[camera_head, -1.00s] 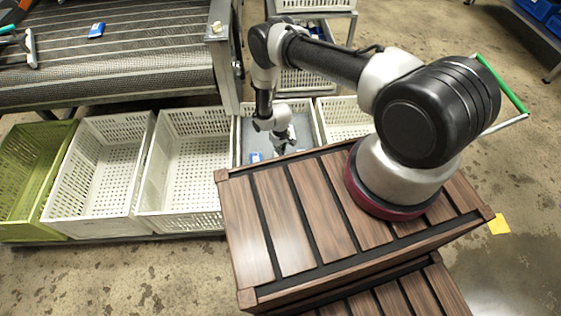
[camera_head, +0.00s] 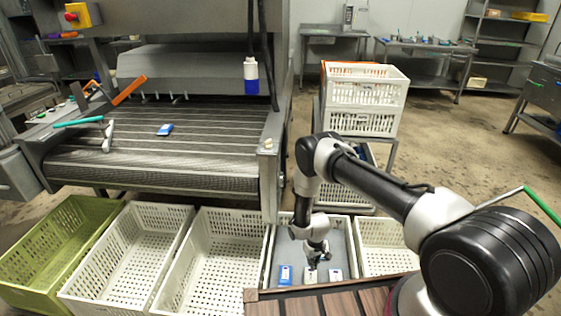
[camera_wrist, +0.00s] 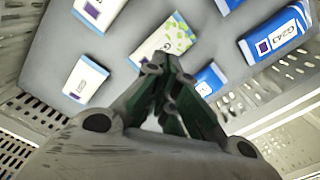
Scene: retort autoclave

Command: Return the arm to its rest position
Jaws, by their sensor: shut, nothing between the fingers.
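My arm reaches from the lower right over the crate row. My gripper (camera_head: 317,264) points down over the grey-floored crate (camera_head: 283,227). In the wrist view my gripper (camera_wrist: 167,84) has its fingers closed together with nothing held. Several small cartons lie under it, among them a white and green one (camera_wrist: 163,42), a white one (camera_wrist: 85,79) and a blue and white one (camera_wrist: 274,38). In the head view a blue carton (camera_head: 285,275) lies left of the gripper and a white one (camera_head: 335,275) right of it. The exact gap between fingertips and cartons is unclear.
Empty white crates (camera_head: 128,259) and a green crate (camera_head: 50,246) stand to the left. Behind them is a conveyor (camera_head: 190,140) with one blue carton (camera_head: 165,130). Stacked white crates (camera_head: 365,100) stand behind my arm. Open floor (camera_head: 440,130) lies to the right.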

